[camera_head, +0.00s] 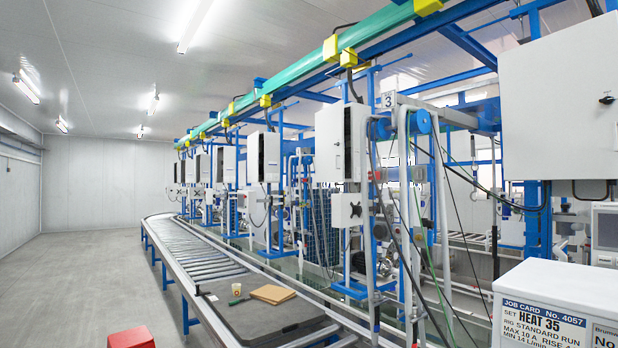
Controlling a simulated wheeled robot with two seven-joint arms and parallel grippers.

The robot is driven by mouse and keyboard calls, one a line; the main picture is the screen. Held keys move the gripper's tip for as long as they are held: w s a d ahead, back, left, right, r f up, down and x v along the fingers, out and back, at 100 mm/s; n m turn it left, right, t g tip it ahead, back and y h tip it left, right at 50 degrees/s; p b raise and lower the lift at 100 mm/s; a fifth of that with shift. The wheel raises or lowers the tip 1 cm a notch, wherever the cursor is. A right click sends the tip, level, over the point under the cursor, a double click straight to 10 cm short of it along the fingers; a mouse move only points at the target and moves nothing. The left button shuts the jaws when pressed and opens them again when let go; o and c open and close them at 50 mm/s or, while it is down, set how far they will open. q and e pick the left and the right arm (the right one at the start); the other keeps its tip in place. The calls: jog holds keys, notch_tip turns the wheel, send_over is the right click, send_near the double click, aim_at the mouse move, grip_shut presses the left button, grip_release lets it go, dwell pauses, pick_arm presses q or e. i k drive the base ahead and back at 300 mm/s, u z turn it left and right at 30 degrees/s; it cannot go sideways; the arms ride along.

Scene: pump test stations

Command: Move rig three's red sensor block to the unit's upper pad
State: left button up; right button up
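The station marked with a "3" sign (388,100) stands right of centre, a blue frame with a white cabinet (341,142), a smaller white box (349,210), hoses and cables. Neither of my grippers is in view.
A roller conveyor (190,252) runs along the stations. A dark grey board (262,322) on it carries a brown flat piece (272,294) and a small cup (236,289). A white job-card box (550,300) stands at the lower right. The floor (75,285) at left is largely clear.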

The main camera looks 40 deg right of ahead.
aim_at(379, 174)
jog(key=u, duration=0.3)
jog(key=i, duration=2)
jog(key=z, duration=0.55)
jog(key=i, duration=0.95)
jog(key=z, duration=1.65)
jog(key=i, duration=0.65)
jog(key=z, duration=0.55)
